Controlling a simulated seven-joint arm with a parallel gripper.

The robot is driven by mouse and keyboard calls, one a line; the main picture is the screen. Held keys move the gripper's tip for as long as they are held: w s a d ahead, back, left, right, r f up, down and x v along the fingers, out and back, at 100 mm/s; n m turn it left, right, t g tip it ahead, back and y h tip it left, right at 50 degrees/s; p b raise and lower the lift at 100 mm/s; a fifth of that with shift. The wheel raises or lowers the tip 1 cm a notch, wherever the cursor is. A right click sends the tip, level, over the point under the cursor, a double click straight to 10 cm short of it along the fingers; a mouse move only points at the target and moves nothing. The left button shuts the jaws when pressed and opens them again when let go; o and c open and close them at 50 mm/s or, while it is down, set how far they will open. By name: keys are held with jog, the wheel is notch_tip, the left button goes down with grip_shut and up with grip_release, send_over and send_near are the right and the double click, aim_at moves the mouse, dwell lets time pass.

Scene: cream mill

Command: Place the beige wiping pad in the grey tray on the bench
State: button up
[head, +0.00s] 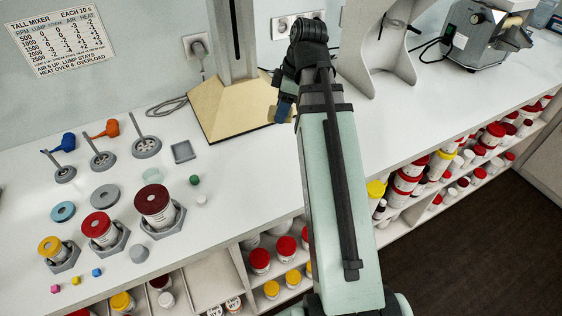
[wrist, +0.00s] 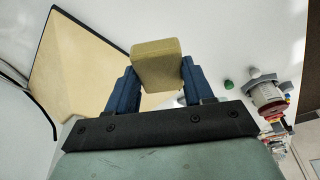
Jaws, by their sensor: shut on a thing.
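The beige wiping pad (wrist: 157,65) is held between the two blue fingers of my gripper (wrist: 156,80) in the wrist view. The fingers press on its two sides, and it stands out past their tips. A small grey square tray (head: 183,152) lies on the white bench, left of my gripper and the stand. It looks empty. I cannot make out the tray in the wrist view.
The tall stand's cream base (head: 228,108) is beside my gripper. Grey stirrer discs (head: 146,148) lie left of the tray. A red-lidded jar (head: 155,206) in a grey holder and a small green ball (head: 194,180) are in front of it.

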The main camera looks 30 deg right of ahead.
aim_at(292, 110)
jog(key=shift+n, duration=1)
jog(key=shift+f, duration=5.05)
jog(key=o, duration=1)
jog(key=shift+f, duration=0.1)
jog(key=v, duration=1.1)
jog(key=shift+w+r, duration=0.25)
jog(key=shift+r, duration=0.05)
jog(key=shift+o, duration=0.5)
jog(key=shift+s+d+r, duration=0.1)
jog(key=shift+r, duration=0.15)
